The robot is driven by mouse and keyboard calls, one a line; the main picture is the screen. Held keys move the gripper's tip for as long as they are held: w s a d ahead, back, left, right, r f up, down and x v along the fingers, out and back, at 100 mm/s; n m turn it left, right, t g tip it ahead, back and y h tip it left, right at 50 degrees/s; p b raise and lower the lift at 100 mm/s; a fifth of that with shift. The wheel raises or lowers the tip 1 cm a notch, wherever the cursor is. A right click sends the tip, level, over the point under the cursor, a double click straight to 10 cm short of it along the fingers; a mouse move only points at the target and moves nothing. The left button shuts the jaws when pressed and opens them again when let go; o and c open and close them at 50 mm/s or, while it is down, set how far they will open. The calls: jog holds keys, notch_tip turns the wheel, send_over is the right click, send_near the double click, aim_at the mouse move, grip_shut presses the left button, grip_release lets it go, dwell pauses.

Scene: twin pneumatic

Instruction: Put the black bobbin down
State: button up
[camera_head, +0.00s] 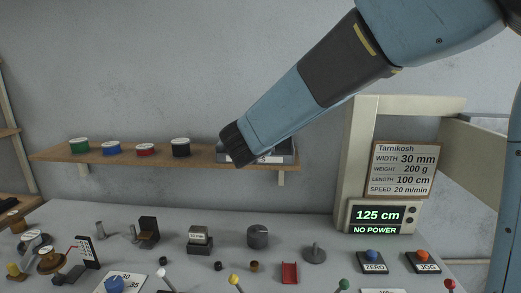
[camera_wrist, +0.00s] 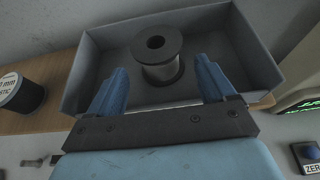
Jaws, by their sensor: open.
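The black bobbin (camera_head: 181,148) stands upright on the wooden shelf, with a pale top. A dark bobbin with a white label also shows at the left edge of the wrist view (camera_wrist: 24,97), apart from my gripper. My gripper (camera_wrist: 162,66) is open, pointing into a grey box on the shelf. A dark-flanged bobbin with a grey core (camera_wrist: 158,62) stands upright in the box between and beyond my two blue fingers, with gaps on both sides.
The grey box (camera_wrist: 84,68) sits on the right part of the shelf (camera_head: 100,159). Green (camera_head: 79,147), blue (camera_head: 112,149) and red (camera_head: 146,150) bobbins stand to its left. Below, the bench (camera_head: 200,268) carries several small parts and buttons. A pale frame with a display (camera_head: 381,220) stands at right.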

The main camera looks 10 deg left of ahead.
jog(key=v, duration=0.9)
jog(key=s+d+m+g+h, duration=0.2)
jog(key=d+m+h, duration=0.1)
jog(key=d+m, duration=0.65)
jog(key=s+d+m+g+h, duration=0.2)
jog(key=d+m, duration=0.5)
jog(key=d, duration=0.6)
jog(key=s+d+f+m+g+y, duration=0.3)
jog(key=s+d+m, duration=0.8)
jog(key=m, duration=0.9)
jog(key=s+f+y, duration=0.1)
jog(key=s, duration=0.2)
jog(key=shift+s+d+f+g, duration=0.2)
jog(key=shift+d+g, duration=0.05)
jog(key=shift+g, duration=0.15)
